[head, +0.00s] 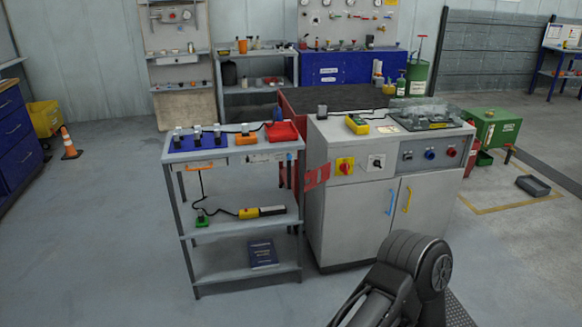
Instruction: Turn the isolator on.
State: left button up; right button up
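The isolator (345,166) is a red rotary knob on a yellow square plate, on the upper left of the grey cabinet's (336,215) front panel. The knob is too small to read its position for sure. To its right is a black knob on a white plate (376,162). Part of a dark arm of mine shows at the bottom right, in front of and below the cabinet. No gripper fingers show on it. My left gripper is out of view. Nothing touches the isolator.
A grey shelf trolley (225,277) stands close left of the cabinet, with small tools on top. Blue (389,201) and yellow (407,199) door handles sit below the panel. The floor in front is clear.

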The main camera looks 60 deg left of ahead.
aim_at(344, 167)
jog(key=u, duration=1.8)
jog(key=i+l+z, duration=0.15)
jog(key=i+l, duration=0.2)
jog(key=i, duration=0.15)
jog(key=i+l+z, duration=0.1)
jog(key=i+l, duration=0.2)
jog(key=i, duration=0.2)
jog(key=i+l+z, duration=0.15)
jog(key=i, duration=0.35)
jog(key=i+l+z, duration=0.15)
jog(key=i+l, duration=0.15)
jog(key=i, duration=0.25)
